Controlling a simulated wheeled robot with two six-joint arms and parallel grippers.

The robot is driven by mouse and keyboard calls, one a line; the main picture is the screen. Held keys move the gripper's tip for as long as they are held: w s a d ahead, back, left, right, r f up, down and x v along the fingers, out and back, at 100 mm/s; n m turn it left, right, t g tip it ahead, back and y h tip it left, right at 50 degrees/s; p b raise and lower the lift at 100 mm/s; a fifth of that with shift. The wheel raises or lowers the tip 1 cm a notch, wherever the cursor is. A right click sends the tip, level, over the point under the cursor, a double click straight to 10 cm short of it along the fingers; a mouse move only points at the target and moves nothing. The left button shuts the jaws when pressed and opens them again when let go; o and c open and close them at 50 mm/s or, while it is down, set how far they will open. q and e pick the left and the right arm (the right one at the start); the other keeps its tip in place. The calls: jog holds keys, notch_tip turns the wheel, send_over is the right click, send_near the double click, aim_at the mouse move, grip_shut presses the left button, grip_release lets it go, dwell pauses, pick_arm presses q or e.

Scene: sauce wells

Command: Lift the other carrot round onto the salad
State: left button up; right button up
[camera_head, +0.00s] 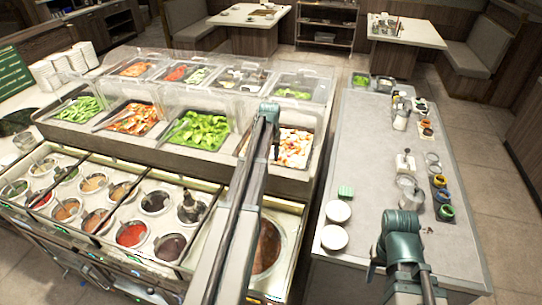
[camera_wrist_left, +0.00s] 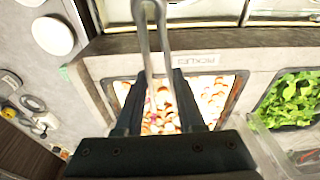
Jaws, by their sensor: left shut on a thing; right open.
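My left gripper (camera_wrist_left: 155,85) is above a bin of mixed white and orange-red pieces (camera_wrist_left: 205,92), which also shows in the head view (camera_head: 295,150). It is shut on metal tongs (camera_wrist_left: 147,45). Their two arms run up the wrist view and meet near its top edge; their lower ends are hidden by the gripper. I cannot pick out a single carrot round. Green leaves fill a bin (camera_head: 200,130) beside it, also in the wrist view (camera_wrist_left: 292,95). I cannot tell which salad is meant. Two white bowls (camera_head: 334,237) on the grey counter look empty.
Sauce wells (camera_head: 131,235) fill the front left. Clear covers (camera_head: 190,95) stand over the back bins.

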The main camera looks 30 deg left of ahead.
pick_arm(q)
jog(key=shift+f, duration=0.2)
jog(key=shift+f+b, duration=0.75)
jog(key=shift+b, duration=0.2)
jog(key=shift+f, duration=0.15)
jog(key=shift+f+b, duration=0.55)
jog(key=shift+b, duration=0.1)
grip_shut()
